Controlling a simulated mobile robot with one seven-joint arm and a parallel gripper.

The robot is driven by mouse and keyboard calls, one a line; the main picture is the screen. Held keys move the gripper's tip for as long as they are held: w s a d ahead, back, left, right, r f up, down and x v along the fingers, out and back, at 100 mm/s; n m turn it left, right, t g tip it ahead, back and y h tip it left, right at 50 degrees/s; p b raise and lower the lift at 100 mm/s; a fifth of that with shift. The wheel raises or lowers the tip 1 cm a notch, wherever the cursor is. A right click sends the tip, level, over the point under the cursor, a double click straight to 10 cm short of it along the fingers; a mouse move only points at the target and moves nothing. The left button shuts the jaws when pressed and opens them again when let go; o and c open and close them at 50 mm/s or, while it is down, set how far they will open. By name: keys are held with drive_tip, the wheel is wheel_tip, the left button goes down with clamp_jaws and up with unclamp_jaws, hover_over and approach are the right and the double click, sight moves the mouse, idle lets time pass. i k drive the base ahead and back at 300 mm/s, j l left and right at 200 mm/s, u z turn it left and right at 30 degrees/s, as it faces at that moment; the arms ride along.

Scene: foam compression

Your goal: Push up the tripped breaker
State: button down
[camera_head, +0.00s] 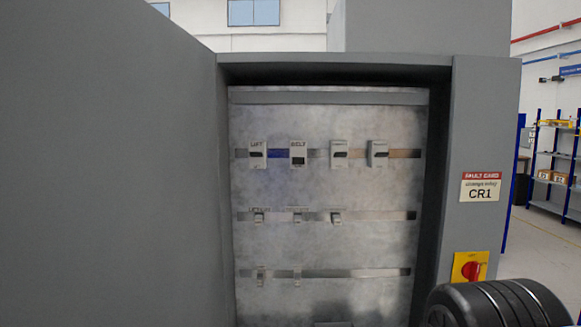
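An open grey electrical cabinet holds a metal panel (325,185) with three rows of breakers. The top row has the LIFT breaker (258,148), a breaker whose label looks like BELT (298,148), and two more breakers, a third (339,148) and a fourth (377,148), with labels too small to read. The dark toggle of the BELT breaker sits lower than the toggles of its neighbours. Smaller breakers (297,215) sit in the two lower rows. My gripper is not in view; only a black ribbed part of my arm shows at the lower right.
The open cabinet door (110,170) fills the left side. The right frame carries a FAULT CARD CR1 label (480,187) and a red rotary switch (471,270) on a yellow plate. Blue shelving (553,165) stands far right. The space before the panel looks clear.

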sight(295, 161)
drive_tip(key=i+l, duration=0.2)
drive_tip(key=i, duration=0.25)
drive_tip(key=i+l, duration=0.2)
drive_tip(key=i, duration=0.25)
